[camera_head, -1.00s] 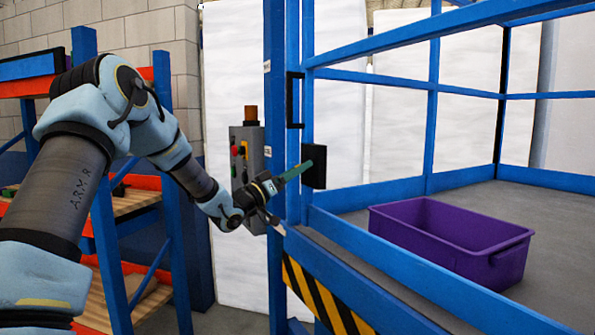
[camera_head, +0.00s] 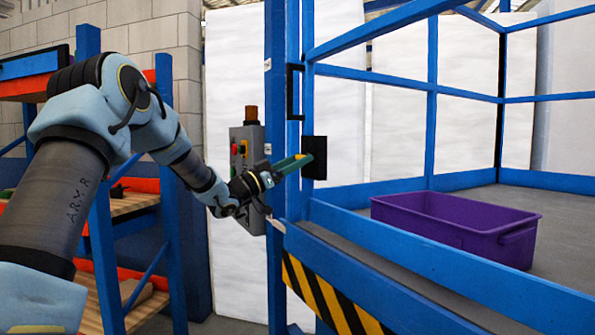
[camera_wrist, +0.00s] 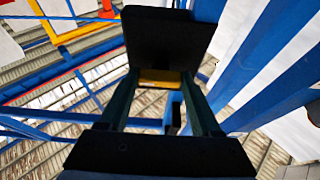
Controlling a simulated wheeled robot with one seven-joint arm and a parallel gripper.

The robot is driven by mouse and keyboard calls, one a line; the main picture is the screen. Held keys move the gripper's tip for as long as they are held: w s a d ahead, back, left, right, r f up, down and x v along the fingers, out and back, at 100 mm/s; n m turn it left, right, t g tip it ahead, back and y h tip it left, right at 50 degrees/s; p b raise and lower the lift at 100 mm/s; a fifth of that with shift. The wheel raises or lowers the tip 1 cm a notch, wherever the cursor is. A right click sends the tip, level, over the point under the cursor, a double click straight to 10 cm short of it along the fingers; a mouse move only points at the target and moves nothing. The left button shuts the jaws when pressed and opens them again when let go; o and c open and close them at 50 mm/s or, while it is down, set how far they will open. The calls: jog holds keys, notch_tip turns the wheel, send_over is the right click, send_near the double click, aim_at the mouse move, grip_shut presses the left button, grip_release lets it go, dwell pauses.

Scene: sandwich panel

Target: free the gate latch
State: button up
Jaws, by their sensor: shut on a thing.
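The gate latch shows as a black block (camera_head: 315,158) on the blue gate post, with a small yellow piece (camera_head: 299,156) at its left side. My gripper (camera_head: 297,160) reaches it from the left with its green fingers at the latch. In the wrist view, the black block (camera_wrist: 168,38) fills the upper middle, and the yellow piece (camera_wrist: 160,78) lies between the fingertips of my gripper (camera_wrist: 160,86). The gripper is shut on this yellow piece. The inside of the latch is hidden.
A black handle (camera_head: 291,92) is on the gate post above the latch. A grey control box (camera_head: 248,150) with buttons stands close behind my wrist. A purple crate (camera_head: 430,221) sits on the platform behind the blue rails. An orange and blue shelf (camera_head: 150,185) stands at the left.

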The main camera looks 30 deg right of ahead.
jog(key=o, duration=1.4)
jog(key=b+v, duration=0.3)
jog(key=v, duration=0.7)
jog(key=shift+a+f, duration=0.1)
jog(key=shift+a, duration=0.3)
